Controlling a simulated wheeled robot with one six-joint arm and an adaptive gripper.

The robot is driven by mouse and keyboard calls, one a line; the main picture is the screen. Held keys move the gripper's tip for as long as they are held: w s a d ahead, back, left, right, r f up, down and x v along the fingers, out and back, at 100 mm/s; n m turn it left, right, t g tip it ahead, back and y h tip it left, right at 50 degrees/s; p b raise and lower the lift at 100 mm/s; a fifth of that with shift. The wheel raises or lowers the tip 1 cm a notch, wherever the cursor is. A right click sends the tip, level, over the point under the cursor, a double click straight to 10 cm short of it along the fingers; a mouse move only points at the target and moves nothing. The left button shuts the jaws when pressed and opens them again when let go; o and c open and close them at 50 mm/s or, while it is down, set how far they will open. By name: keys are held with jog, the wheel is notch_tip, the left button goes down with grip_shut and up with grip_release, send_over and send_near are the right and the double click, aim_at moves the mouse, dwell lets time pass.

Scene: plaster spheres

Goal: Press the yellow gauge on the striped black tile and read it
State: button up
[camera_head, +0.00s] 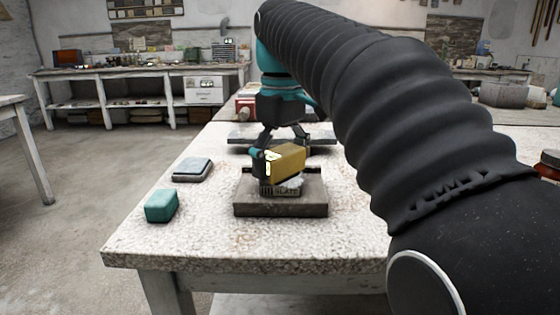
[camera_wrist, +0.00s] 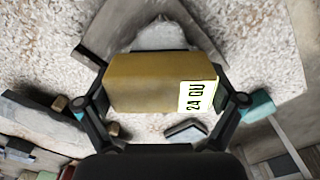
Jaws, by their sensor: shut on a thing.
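The yellow gauge (camera_head: 288,160) is a box-shaped block held between the fingers of my gripper (camera_head: 282,152). In the wrist view the gauge (camera_wrist: 145,85) lies across the jaws, with a finger at each end. Its pale yellow display (camera_wrist: 196,96) shows "24 GU", turned sideways. Below the gauge is a dark grey slab (camera_head: 280,208) with a striped label (camera_head: 279,191) that seems to read "SLATE". A whitish lump (camera_head: 293,184) shows just under the gauge; it also appears in the wrist view (camera_wrist: 165,36). I cannot tell whether the gauge touches it.
A teal block (camera_head: 162,205) and a grey-blue flat block (camera_head: 192,169) lie left on the speckled table (camera_head: 225,247). Another grey slab (camera_head: 240,139) lies behind. A red-and-white object (camera_head: 246,107) stands farther back. The table's front left is clear; my arm hides much of the right.

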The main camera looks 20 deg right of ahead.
aim_at(280, 151)
jog(key=shift+r+p, duration=1.05)
jog(key=shift+r, duration=2.45)
jog(key=shift+s+a, duration=0.1)
dwell(0.3)
